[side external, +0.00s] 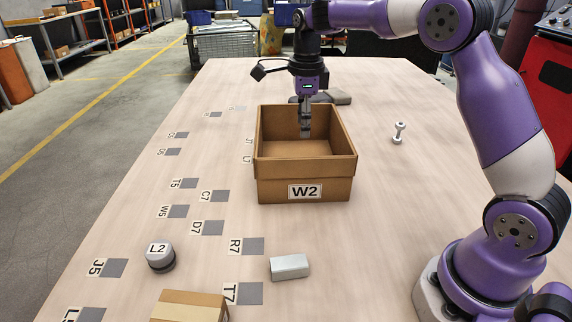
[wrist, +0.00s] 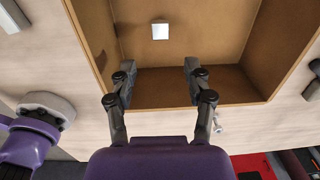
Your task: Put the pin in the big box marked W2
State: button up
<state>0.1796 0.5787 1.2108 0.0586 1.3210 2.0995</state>
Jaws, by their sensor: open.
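The big brown box marked W2 (side external: 272,187) stands open on the table, its label facing the side camera. My gripper (side external: 306,131) points down inside the box opening, fingers apart. In the wrist view my open fingertips (wrist: 159,78) are over the box interior (wrist: 200,88). A small silvery, square-faced piece (wrist: 160,30), possibly the pin seen end-on, shows beyond the fingertips within the box. I cannot tell whether it rests on the box floor or is above it. It is not clearly seen in the side view.
A pale dumbbell-shaped part (side external: 399,133) lies right of the box. A silver block (side external: 289,267), a round piece marked L2 (side external: 160,256) and a cardboard box (side external: 190,307) are in front. Grey parts (side external: 338,96) lie behind. Labelled grey squares line the left side.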

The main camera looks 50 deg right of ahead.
jog(key=s+a+r+n+t, duration=0.2)
jog(key=s+a+r+n, duration=0.2)
jog(key=s+r+n, duration=0.6)
jog(key=s+a+f+n+t, duration=0.3)
jog(key=s+f+n, duration=0.3)
jog(key=n, duration=1)
jog(key=s, duration=0.3)
jog(key=shift+a+n, duration=0.35)
jog(key=shift+n, duration=0.05)
